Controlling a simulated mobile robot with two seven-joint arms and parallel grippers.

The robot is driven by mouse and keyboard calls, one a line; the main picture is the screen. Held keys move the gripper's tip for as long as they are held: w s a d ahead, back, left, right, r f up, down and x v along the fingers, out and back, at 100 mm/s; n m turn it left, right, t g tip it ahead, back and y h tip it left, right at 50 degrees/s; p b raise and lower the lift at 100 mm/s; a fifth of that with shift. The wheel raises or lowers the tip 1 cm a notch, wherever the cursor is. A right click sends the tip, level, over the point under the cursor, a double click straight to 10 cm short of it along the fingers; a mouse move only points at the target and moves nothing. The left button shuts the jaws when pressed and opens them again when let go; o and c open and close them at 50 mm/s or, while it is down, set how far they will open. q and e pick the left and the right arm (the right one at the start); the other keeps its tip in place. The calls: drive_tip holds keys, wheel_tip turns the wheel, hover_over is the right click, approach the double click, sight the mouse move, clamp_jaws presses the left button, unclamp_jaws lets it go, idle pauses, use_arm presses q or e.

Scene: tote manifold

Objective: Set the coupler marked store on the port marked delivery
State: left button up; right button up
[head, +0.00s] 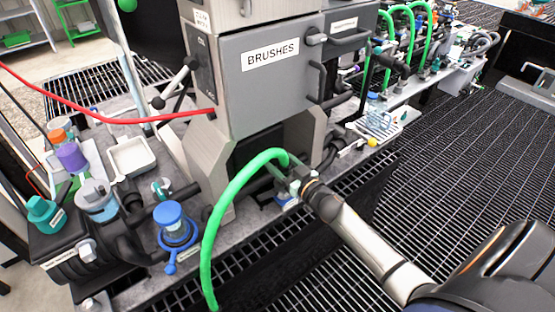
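A green hose (224,200) rises from the bottom edge of the head view and arches over to a grey coupler (283,171) at the bench's front edge, below the BRUSHES cabinet. My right gripper (293,180) is at this coupler, its arm coming in from the lower right. The fingers overlap the coupler and are too small to show whether they are shut on it. A small blue-marked fitting (285,200) lies just below the gripper. No mark reading store or delivery can be read, and the coupler's lower end is hidden. My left gripper is out of view.
The grey BRUSHES cabinet (262,95) stands right behind the gripper. A blue-capped fitting (172,222), a white tray (131,157) and bottles (70,156) crowd the bench's left. A red hose (110,121) crosses there. Several green hoses (407,30) stand at the back. Open grating (460,150) lies right.

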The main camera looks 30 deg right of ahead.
drive_tip(key=shift+r, duration=0.1)
drive_tip(key=shift+s, duration=0.15)
drive_tip(key=s+p, duration=0.1)
drive_tip(key=s, duration=1)
drive_tip(key=s+a+f+g+y, duration=0.1)
drive_tip(key=s+a+f+g, duration=0.3)
drive_tip(key=s+a+f, duration=0.3)
drive_tip(key=s+a+f+n+g, duration=0.1)
drive_tip(key=s+a+f+g, duration=0.3)
drive_tip(key=s+a+f, duration=0.3)
drive_tip(key=s+a, duration=0.1)
drive_tip(key=a, duration=0.4)
drive_tip(key=shift+a+f+n+g+y, duration=0.2)
drive_tip(key=shift+f+n+g+y, duration=0.1)
drive_tip(key=shift+g+y, duration=0.1)
drive_tip(key=shift+r, duration=0.1)
